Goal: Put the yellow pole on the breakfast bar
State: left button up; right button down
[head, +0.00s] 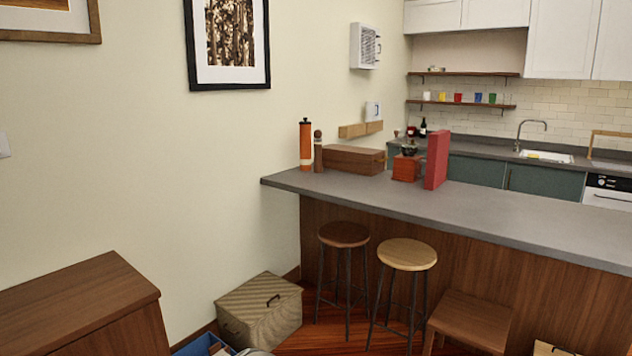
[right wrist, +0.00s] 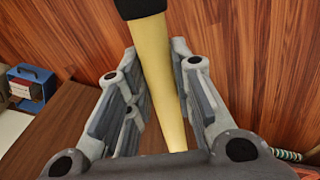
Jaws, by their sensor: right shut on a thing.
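In the right wrist view, the yellow pole (right wrist: 157,70) stands between the fingers of my right gripper (right wrist: 158,95). It has a black end at the top of the picture, and its lower end is hidden behind the gripper's palm. My right gripper is shut on the pole. In the head view, the breakfast bar (head: 500,214) is a grey counter on a wood-panelled base, running from the middle to the right edge. Neither gripper nor the pole shows in the head view.
On the bar stand an orange cylinder (head: 306,146), a wooden box (head: 353,159) and a red upright object (head: 437,160). The bar's right part is clear. Two stools (head: 343,236) (head: 407,256), a chair (head: 470,318) and a woven box (head: 259,308) stand before it.

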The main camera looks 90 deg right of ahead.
aim_at(342, 180)
jog(key=k+z, duration=0.1)
jog(key=z, duration=1.1)
jog(key=i+l+z, duration=0.15)
jog(key=z, duration=0.25)
jog(key=i+l+z, duration=0.1)
jog(key=z, duration=0.35)
jog(key=i+z, duration=0.25)
jog(key=z, duration=0.15)
